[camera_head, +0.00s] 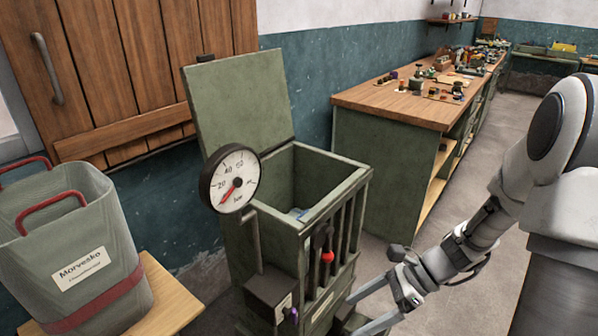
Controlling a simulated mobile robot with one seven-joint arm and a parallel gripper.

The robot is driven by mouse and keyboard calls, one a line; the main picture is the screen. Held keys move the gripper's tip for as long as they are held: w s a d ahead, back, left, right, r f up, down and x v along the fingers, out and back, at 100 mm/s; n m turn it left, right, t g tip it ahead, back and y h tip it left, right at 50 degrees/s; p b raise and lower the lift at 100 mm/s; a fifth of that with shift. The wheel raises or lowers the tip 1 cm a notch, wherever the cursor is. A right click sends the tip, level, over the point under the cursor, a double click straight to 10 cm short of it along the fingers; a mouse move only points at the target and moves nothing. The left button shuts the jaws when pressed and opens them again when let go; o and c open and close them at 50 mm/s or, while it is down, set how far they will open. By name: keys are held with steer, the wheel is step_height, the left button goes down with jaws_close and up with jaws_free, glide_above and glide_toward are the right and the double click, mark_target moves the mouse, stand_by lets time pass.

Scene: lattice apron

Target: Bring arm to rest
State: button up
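My arm comes in from the right and reaches down toward the lower front of a green metal box with its lid up (318,215). My gripper (353,315) is at the bottom edge of the view, close to the right side of the box's base. Its two fingers are spread apart and point left. A dark part of the box shows near the fingertips; whether they touch it I cannot tell. I see nothing held between the fingers, though the lower finger is partly cut off by the frame.
A round gauge (235,178) and a red knob (327,257) are on the box. A grey-green bag with red handles (90,245) stands on a wooden stand (165,300) at left. A cluttered workbench (385,105) runs along the wall. Open floor (480,165) lies right of the workbench.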

steer(key=s+d+r+n+t+h+p, duration=0.1)
steer(key=s+r+n+t+h+p, duration=0.2)
steer(key=r+n, duration=0.6)
steer(key=s+r+n+t+h+p, duration=0.3)
steer(key=s+r+n+h, duration=0.3)
steer(key=r, duration=1.1)
steer(key=s+n, duration=0.2)
steer(key=n, duration=0.2)
steer(key=shift+d+r+n+t+h, duration=0.3)
steer(key=shift+d+r, duration=0.05)
